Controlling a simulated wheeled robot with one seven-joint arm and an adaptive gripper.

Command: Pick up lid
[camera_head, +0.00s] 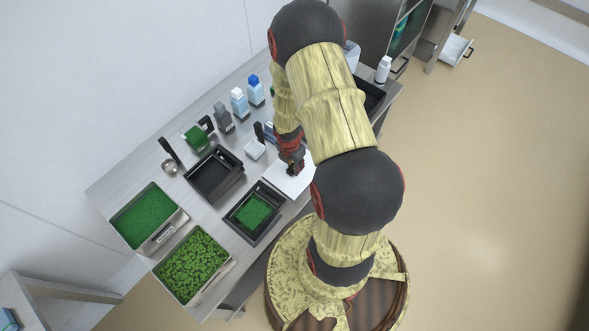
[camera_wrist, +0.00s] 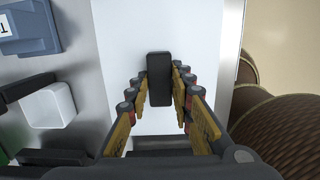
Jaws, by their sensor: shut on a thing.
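The lid looks like a flat white plate (camera_head: 299,186) with a black block-shaped handle. It lies under my gripper (camera_head: 292,168) at the table's front edge, right of the tray with green filling (camera_head: 237,228). In the wrist view the white plate (camera_wrist: 205,35) fills the middle, and the black handle (camera_wrist: 159,68) stands between the fingers of my gripper (camera_wrist: 160,92). The fingers are shut on the handle from both sides. Part of the plate is hidden by my arm and gripper. I cannot tell whether the plate touches the surface below.
An empty black tray (camera_head: 197,179), a bin of green bits (camera_head: 120,226) and a bin of green leaves (camera_head: 164,275) stand to the left. Several bottles (camera_head: 239,103) line the back. A small white box (camera_wrist: 50,106) is left of the plate. Open floor (camera_head: 480,200) lies to the right.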

